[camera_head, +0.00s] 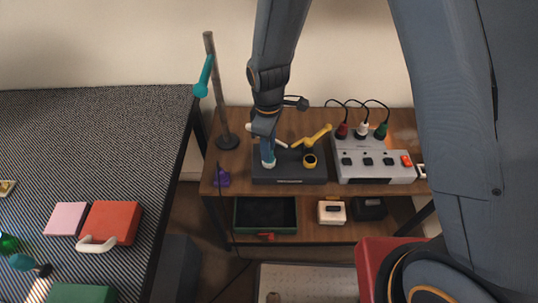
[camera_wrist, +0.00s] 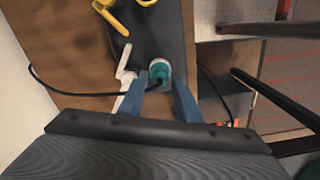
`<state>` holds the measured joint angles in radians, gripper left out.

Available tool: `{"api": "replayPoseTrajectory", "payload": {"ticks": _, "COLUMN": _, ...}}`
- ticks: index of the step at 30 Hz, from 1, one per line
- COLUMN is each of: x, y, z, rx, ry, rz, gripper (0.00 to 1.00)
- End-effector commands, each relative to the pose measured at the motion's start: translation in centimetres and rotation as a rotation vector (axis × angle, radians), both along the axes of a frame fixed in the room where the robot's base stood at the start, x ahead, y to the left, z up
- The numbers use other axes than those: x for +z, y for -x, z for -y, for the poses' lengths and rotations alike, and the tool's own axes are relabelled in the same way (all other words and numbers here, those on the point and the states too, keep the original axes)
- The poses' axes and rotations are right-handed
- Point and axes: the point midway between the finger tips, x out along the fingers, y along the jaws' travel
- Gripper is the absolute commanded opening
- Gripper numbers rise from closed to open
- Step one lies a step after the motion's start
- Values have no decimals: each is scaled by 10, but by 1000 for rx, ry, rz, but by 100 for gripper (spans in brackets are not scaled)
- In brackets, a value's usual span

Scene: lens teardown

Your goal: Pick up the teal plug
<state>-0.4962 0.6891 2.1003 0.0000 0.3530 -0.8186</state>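The teal plug (camera_wrist: 160,71) is round and sits upright at the edge of the dark box in the wrist view. In the head view it shows low at my gripper's tip (camera_head: 268,160), partly hidden by it. My gripper (camera_wrist: 160,82) has its two blue fingers apart, one on either side of the plug. A small gap seems to show beside the plug; I cannot tell whether either finger touches it. A black cable (camera_wrist: 60,93) runs in from the left to the plug.
The dark box (camera_head: 290,179) has a white lever (camera_wrist: 125,78) close beside my fingers and a yellow lever (camera_head: 318,136). A grey panel (camera_head: 375,176) with cabled plugs stands to the right. A pole (camera_head: 217,100) stands to the left. A green-lined tray (camera_head: 265,231) is below.

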Motion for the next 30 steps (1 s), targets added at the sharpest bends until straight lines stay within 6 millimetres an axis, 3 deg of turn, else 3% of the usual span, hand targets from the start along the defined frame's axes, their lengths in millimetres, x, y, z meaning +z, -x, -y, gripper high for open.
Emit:
{"api": "replayPoseTrajectory", "payload": {"ticks": 11, "x": -10, "y": 0, "z": 0, "rx": -1, "ry": 0, "rz": 0, "gripper": 31}}
{"api": "replayPoseTrajectory", "payload": {"ticks": 17, "x": -10, "y": 0, "z": 0, "rx": -1, "ry": 0, "rz": 0, "gripper": 0}}
{"api": "replayPoseTrajectory", "payload": {"ticks": 30, "x": -3, "y": -1, "z": 0, "rx": -1, "ry": -1, "rz": 3, "gripper": 0}}
